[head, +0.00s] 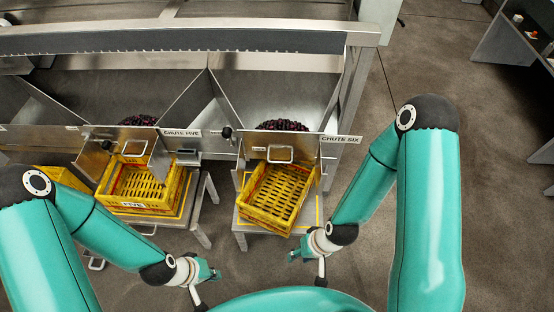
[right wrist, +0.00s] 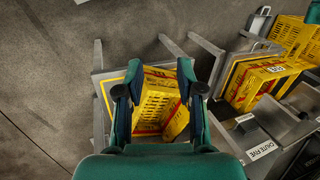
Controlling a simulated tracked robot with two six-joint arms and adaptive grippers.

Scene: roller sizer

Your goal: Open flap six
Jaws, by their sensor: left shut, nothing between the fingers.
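Flap six (head: 305,149) is a metal plate with a bar handle (head: 279,154) across the front of the chute labelled CHUTE SIX (head: 341,139). Dark round fruit (head: 283,125) lies behind its top edge. A black knob (head: 227,132) stands at the flap's left. My right gripper (head: 300,256) is low in front of the chute six crate, apart from the flap. In the right wrist view it is open (right wrist: 161,78), with nothing held and the crate beyond its fingers. My left gripper (head: 207,274) is shut and empty, low in front of the gap between the two crate stands.
An empty-looking yellow crate (head: 248,207) sits slightly turned on a stand (head: 239,221) under chute six. Another yellow crate (head: 133,205) sits under chute five (head: 181,133). Floor to the right is clear up to a grey table (head: 510,50).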

